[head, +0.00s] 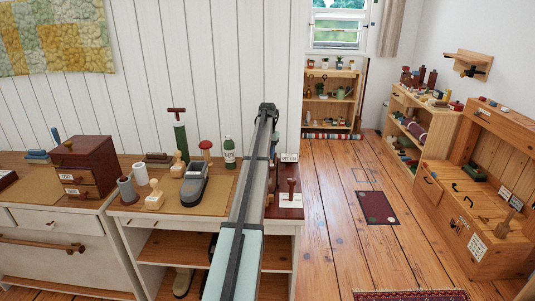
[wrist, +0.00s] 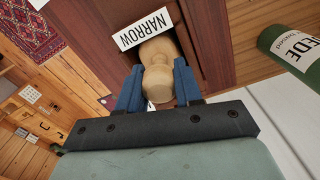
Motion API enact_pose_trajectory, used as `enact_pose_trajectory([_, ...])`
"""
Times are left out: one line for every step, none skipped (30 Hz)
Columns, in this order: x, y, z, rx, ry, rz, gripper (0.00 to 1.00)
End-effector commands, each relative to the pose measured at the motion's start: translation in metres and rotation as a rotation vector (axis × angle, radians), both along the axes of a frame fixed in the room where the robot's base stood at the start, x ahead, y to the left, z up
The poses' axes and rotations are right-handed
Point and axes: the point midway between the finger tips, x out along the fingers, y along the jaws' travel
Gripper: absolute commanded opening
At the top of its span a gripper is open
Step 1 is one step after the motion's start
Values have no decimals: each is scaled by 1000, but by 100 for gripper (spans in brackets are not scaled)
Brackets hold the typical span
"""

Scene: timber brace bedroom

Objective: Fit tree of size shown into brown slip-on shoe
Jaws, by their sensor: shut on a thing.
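In the wrist view my gripper (wrist: 158,90) has its blue fingers closed on the rounded knob of a pale wooden piece (wrist: 160,52), likely a shoe tree. The piece is at a dark opening in a reddish-brown wooden holder (wrist: 218,25), below a white label reading NARROW (wrist: 145,28). How deep it sits is hidden. In the head view the same holder (head: 284,211) seems to stand right of my arm, which hides my fingers. A grey-brown shoe (head: 193,186) with a dark opening lies on the tan mat (head: 222,194). No size sign for the shoe is readable.
On the bench, pale wooden pieces (head: 155,196), grey cylinders (head: 128,190), a green bottle (head: 229,151), a tall green cylinder (head: 181,142) and a red-topped item (head: 206,147) surround the shoe. A dark red drawer chest (head: 83,165) stands left. Open floor (head: 335,215) lies right.

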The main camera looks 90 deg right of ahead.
Motion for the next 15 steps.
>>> enact_pose_trajectory([0,0,0,0,0,0,0])
enact_pose_trajectory([0,0,0,0,0,0,0])
enact_pose_trajectory([0,0,0,0,0,0,0])
enact_pose_trajectory([0,0,0,0,0,0,0])
enact_pose_trajectory([0,0,0,0,0,0,0])
enact_pose_trajectory([0,0,0,0,0,0,38])
enact_pose_trajectory([0,0,0,0,0,0,41])
enact_pose_trajectory([0,0,0,0,0,0,44])
enact_pose_trajectory([0,0,0,0,0,0,48])
enact_pose_trajectory([0,0,0,0,0,0,51])
enact_pose_trajectory([0,0,0,0,0,0,54])
enact_pose_trajectory([0,0,0,0,0,0,58])
enact_pose_trajectory([0,0,0,0,0,0,60])
enact_pose_trajectory([0,0,0,0,0,0,63])
enact_pose_trajectory([0,0,0,0,0,0,64])
